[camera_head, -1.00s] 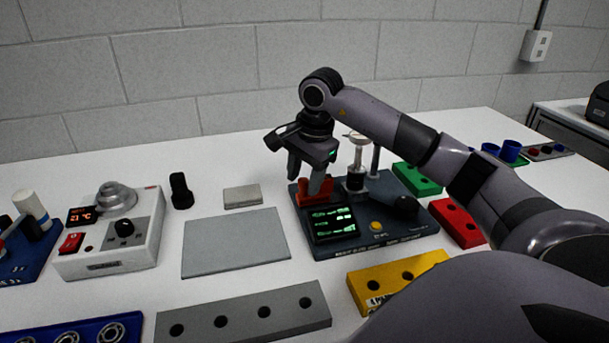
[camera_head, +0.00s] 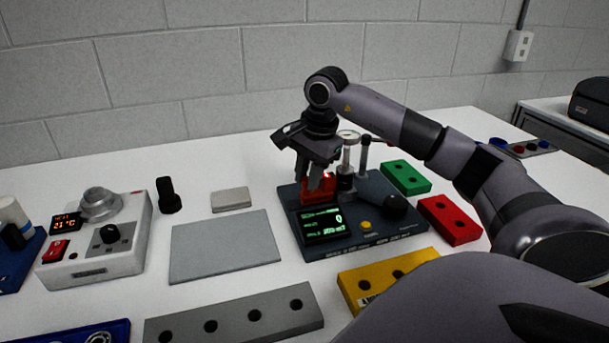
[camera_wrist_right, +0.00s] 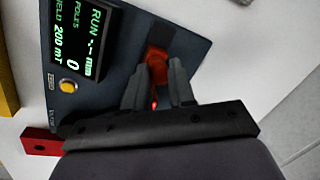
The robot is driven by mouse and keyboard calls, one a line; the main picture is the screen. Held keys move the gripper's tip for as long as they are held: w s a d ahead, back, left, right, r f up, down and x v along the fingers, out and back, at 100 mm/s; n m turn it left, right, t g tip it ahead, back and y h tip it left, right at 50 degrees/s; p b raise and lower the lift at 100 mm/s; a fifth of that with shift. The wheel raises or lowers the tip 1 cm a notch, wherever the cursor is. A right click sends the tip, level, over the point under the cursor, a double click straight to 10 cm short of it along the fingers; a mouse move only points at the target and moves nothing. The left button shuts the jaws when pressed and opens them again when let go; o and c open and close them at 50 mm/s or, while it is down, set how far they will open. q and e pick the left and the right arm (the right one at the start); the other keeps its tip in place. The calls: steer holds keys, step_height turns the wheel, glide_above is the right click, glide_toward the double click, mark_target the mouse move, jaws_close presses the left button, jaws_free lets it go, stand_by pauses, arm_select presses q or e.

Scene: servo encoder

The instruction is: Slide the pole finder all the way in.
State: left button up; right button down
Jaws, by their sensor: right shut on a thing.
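The pole finder appears to be the dark blue bench unit (camera_head: 385,228) with a green-lit screen (camera_head: 321,224), or the part moving on it; I cannot tell which. A red-orange block (camera_head: 318,197) sits at its back left, behind the screen. My right gripper (camera_head: 316,186) points down and is shut on this red-orange block, its fingers hiding part of it. In the right wrist view the block (camera_wrist_right: 157,62) shows between the fingertips (camera_wrist_right: 157,80). The screen (camera_wrist_right: 75,40) there reads RUN, with POLES 0 and 200 mT. My left gripper is out of view.
A metal post with a round dial (camera_head: 348,138) and a dark post (camera_head: 364,155) stand close right of my gripper. Green (camera_head: 405,177), red (camera_head: 450,220) and yellow (camera_head: 385,278) blocks lie around the unit. A flat grey plate (camera_head: 225,246) lies to its left.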

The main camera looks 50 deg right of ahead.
steer(key=c, duration=0.9)
jaws_free()
steer(key=shift+s+d, duration=0.15)
steer(key=shift+d, duration=0.1)
steer(key=shift+c, duration=0.2)
steer(key=shift+r, duration=0.1)
step_height(320, 180, up, 7)
steer(key=s, duration=0.1)
steer(key=shift+s, duration=0.15)
